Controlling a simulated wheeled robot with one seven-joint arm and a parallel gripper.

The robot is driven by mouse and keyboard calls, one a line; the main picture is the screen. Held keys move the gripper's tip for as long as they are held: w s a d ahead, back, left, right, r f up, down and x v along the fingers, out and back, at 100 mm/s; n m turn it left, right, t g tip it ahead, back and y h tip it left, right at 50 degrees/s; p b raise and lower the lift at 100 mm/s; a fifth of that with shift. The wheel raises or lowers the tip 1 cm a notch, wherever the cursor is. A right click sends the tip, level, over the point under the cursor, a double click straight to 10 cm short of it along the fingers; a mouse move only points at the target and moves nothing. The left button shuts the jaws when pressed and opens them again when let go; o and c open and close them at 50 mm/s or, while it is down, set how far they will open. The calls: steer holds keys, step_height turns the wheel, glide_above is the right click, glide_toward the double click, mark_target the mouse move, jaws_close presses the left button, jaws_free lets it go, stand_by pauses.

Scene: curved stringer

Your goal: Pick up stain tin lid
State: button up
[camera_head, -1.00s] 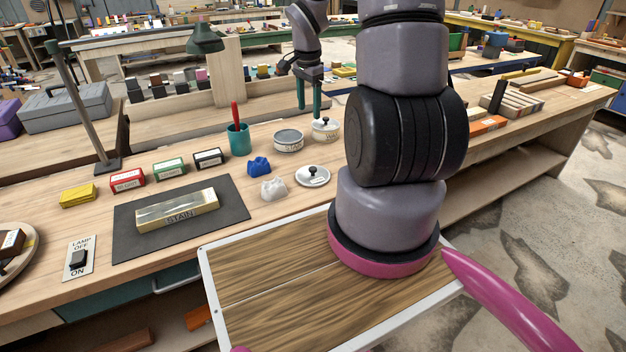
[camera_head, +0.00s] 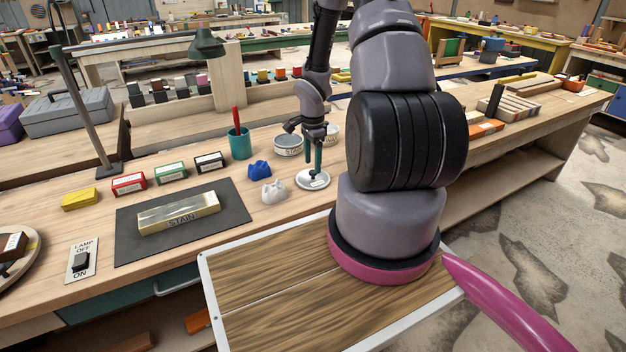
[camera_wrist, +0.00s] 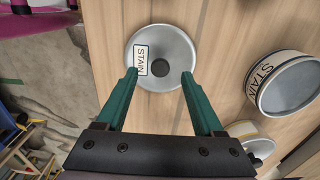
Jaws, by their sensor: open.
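The stain tin lid (camera_head: 303,181) is a round, light grey disc with a dark central knob and a "STAIN" label. It lies flat on the wooden bench, and the wrist view shows it (camera_wrist: 176,44) from above. My gripper (camera_head: 314,169) is open and points down over the lid. In the wrist view, the green fingers of my gripper (camera_wrist: 160,74) stand on either side of the knob, with nothing held. I cannot tell their exact height above the lid. The stain tin (camera_head: 289,150) stands behind the lid, and shows at right in the wrist view (camera_wrist: 290,88).
White (camera_head: 273,192) and blue (camera_head: 259,170) lumpy objects lie left of the lid. A teal cup (camera_head: 239,145) with a red-handled tool stands farther back. A dark mat (camera_head: 230,220) holds a stain block (camera_head: 180,212).

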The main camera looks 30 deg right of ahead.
mark_target(313, 171)
steer(key=shift+f, duration=1.6)
jaws_close()
steer(key=shift+r, duration=0.15)
